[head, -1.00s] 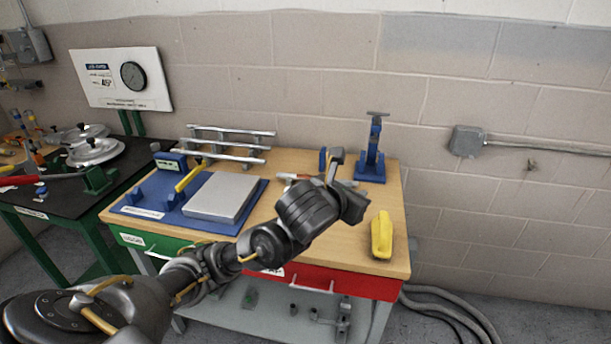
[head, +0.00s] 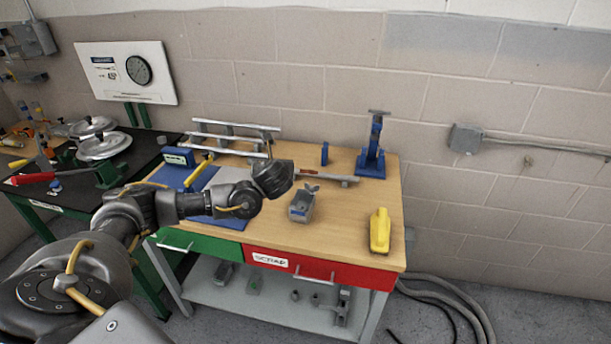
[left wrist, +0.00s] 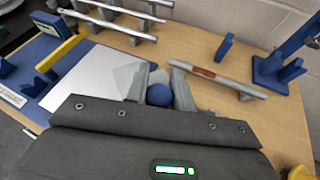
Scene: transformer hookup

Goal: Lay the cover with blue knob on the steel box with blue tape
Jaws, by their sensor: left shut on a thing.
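My left gripper (head: 272,178) is over the middle of the workbench, left of a small grey box (head: 300,208) with a bluish front. I take it for the steel box with blue tape. In the left wrist view the fingers of my left gripper (left wrist: 161,78) are shut on a round blue knob (left wrist: 158,95). The cover under the knob is mostly hidden by the fingers and gripper body. In the head view the gripper hides the knob and cover. The box does not clearly show in the left wrist view. My right gripper is in neither view.
A bar with a red-brown band (head: 325,178) lies behind the box. A blue stand (head: 371,160) is at the back right and a yellow block (head: 380,232) at the front right. A metal plate on a blue base (left wrist: 85,75) and a rail rack (head: 235,137) are left.

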